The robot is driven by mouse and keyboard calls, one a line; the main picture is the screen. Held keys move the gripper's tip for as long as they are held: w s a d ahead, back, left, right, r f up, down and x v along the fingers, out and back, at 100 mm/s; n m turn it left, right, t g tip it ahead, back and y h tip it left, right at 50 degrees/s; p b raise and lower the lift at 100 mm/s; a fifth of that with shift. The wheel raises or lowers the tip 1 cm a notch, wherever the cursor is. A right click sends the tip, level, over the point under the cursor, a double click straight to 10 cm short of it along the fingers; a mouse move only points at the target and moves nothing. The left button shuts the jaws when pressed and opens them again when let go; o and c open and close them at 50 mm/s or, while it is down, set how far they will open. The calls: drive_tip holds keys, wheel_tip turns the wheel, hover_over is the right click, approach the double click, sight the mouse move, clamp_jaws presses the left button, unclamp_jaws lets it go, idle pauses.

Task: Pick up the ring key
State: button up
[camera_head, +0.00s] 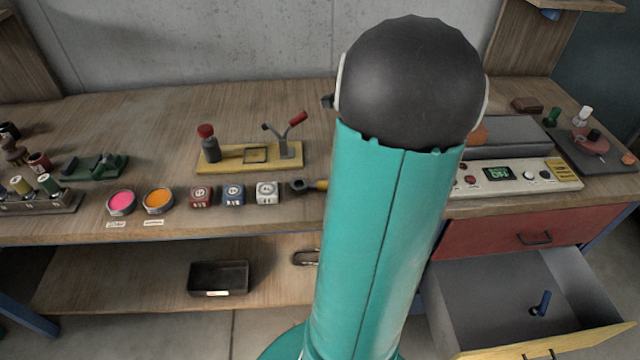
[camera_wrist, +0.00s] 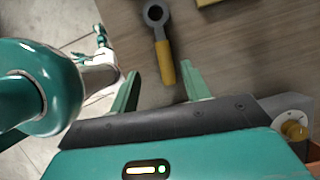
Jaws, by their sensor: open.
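The ring key (camera_head: 302,186) lies on the wooden bench right of a row of small dice-like blocks. It has a dark ring head and a yellow handle, and my arm hides part of the handle in the head view. In the wrist view the ring key (camera_wrist: 163,42) points its ring away from my gripper (camera_wrist: 160,74). The two green fingers are open and apart. The yellow handle end shows between the fingertips, though I cannot tell the height gap. My gripper is hidden behind my arm in the head view.
A yellow stand (camera_head: 222,160) with a lever is behind the blocks. A control panel (camera_head: 515,176) is on the right, above an open drawer (camera_head: 500,295). A black tray (camera_head: 218,278) sits on the lower shelf.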

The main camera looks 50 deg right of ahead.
sight(322, 182)
drive_tip(key=x, duration=0.9)
drive_tip(key=shift+w+d, duration=0.15)
drive_tip(key=shift+d, duration=0.05)
clamp_jaws()
